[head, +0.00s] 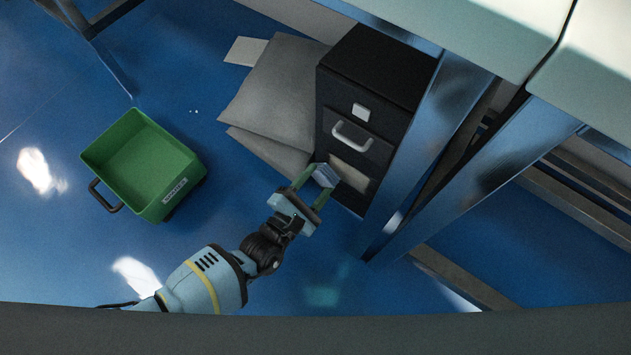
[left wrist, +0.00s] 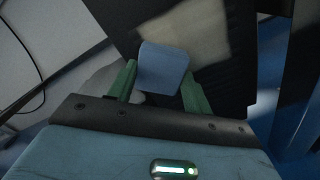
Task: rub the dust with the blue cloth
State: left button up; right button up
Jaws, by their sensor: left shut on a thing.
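My left gripper (head: 316,182) reaches up from the bottom left to the front of a black drawer cabinet (head: 383,70). Its green fingers are shut on the blue cloth (head: 326,173), a small flat pale-blue pad. The cloth also shows between the fingers in the left wrist view (left wrist: 163,68). The dust (head: 349,175) is a beige patch on the cabinet's lower drawer front. In the left wrist view the dust (left wrist: 190,35) lies just beyond the cloth, which covers part of its near edge. I cannot tell whether the cloth touches the drawer front. My right gripper is not in view.
Grey cushion-like sacks (head: 272,95) lie against the cabinet's left side. A green bin (head: 140,160) with a black handle stands on the blue floor to the left. A steel table leg (head: 432,145) stands close right of the cabinet. The floor between bin and arm is clear.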

aim_at(332, 187)
pick_arm(q)
jog(key=shift+x, duration=0.95)
jog(key=shift+s+d, duration=1)
jog(key=shift+d, duration=0.15)
jog(key=shift+s+d, duration=0.4)
jog(key=shift+d, duration=0.25)
jog(key=shift+s+d, duration=0.35)
jog(key=shift+d, duration=0.3)
jog(key=shift+s+d, duration=0.9)
jog(key=shift+d, duration=0.3)
jog(key=shift+w+a, duration=0.45)
jog(key=shift+a, duration=0.2)
jog(key=shift+w+a, duration=0.45)
jog(key=shift+a, duration=0.2)
